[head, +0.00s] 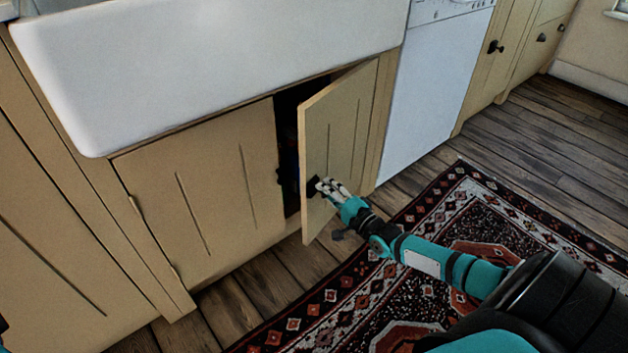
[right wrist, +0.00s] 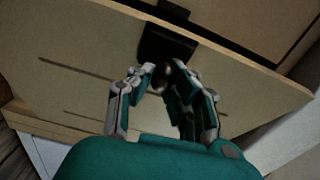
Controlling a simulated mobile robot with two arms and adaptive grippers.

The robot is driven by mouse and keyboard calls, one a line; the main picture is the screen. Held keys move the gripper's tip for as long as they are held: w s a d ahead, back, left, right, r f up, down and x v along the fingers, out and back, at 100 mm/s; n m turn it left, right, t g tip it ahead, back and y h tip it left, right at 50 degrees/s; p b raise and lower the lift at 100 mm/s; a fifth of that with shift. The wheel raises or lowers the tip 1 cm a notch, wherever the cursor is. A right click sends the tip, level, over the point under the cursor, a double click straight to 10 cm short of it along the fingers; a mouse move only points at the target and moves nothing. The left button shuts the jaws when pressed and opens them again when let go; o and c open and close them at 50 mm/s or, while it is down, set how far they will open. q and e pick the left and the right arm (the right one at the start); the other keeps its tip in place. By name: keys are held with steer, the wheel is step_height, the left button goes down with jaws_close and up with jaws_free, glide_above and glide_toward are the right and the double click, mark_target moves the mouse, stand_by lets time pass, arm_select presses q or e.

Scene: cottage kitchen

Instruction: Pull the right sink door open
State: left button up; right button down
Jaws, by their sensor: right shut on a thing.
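The right sink door (head: 345,125) is a tan panel under the white sink, standing partly open with its free edge swung out toward me. My right gripper (head: 326,187) is shut on the door's dark knob (head: 313,185) near that free edge. In the right wrist view the fingers (right wrist: 163,75) close around the dark knob (right wrist: 168,45) on the tan door (right wrist: 75,50). The fingers hide part of the knob. The left sink door (head: 205,185) is closed. My left gripper does not show.
The white sink (head: 210,65) overhangs the doors. A white dishwasher (head: 435,85) stands right of the open door. A patterned rug (head: 400,290) lies on the wooden floor (head: 270,290) in front. The cabinet inside is dark, with unclear items behind the door's edge.

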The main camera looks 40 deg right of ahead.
steer(key=s+d+p, duration=0.1)
steer(key=s+d, duration=0.2)
steer(key=s, duration=0.2)
steer(key=shift+s+d, duration=0.15)
steer(key=shift+d, duration=0.2)
steer(key=c, duration=1.2)
jaws_free()
steer(key=shift+f, duration=0.1)
steer(key=shift+a, duration=0.1)
steer(key=s, duration=0.8)
steer(key=shift+d, duration=0.35)
steer(key=shift+c, duration=0.6)
